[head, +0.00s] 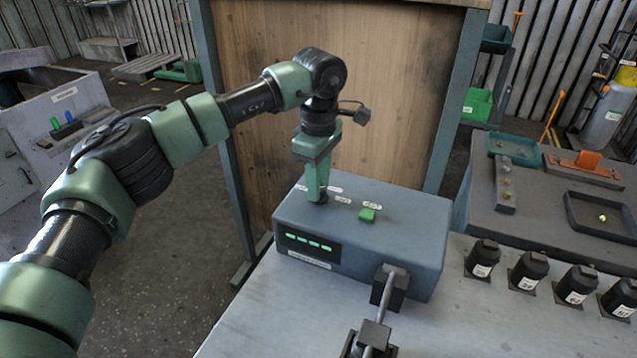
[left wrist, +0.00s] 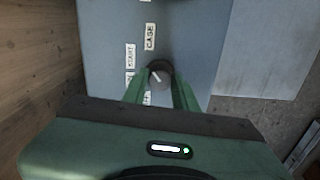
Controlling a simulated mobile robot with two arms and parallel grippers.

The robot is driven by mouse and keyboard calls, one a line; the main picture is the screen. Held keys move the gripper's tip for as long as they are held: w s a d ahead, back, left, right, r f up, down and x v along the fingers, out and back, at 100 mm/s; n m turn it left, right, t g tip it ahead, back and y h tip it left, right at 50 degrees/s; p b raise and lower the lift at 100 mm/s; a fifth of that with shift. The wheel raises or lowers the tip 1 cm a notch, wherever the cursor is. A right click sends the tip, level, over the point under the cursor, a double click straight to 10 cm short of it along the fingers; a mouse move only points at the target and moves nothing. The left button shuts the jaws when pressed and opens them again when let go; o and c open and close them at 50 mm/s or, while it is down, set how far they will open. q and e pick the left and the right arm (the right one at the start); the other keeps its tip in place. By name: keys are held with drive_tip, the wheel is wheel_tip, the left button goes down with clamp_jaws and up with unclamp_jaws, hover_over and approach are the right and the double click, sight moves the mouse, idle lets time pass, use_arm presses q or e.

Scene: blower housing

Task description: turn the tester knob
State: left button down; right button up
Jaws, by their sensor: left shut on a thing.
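The tester (head: 380,225) is a grey-blue box on the light bench, with a dark panel of green lit marks on its front. A dark round knob (left wrist: 160,72) with a pale pointer line sits on its top, beside labels that include START and CASE. My left gripper (head: 321,198) points down from above and is shut on the knob; in the left wrist view its green fingers (left wrist: 161,90) stand on either side of it. In the head view the fingers mostly hide the knob. My right gripper is not in view.
A green button (head: 367,214) is on the tester top, right of the knob. A metal rod in dark clamps (head: 384,307) stands in front of the tester. Several black labelled cylinders (head: 527,271) line the bench at right. A wooden panel (head: 345,110) rises behind.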

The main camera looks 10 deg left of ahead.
use_arm(q)
drive_tip(key=shift+r+m, duration=0.1)
drive_tip(key=shift+m, duration=1.8)
drive_tip(key=c, duration=1.1)
unclamp_jaws()
wheel_tip(320, 180, up, 8)
drive_tip(key=shift+f+b, duration=0.15)
drive_tip(key=shift+b, duration=0.5)
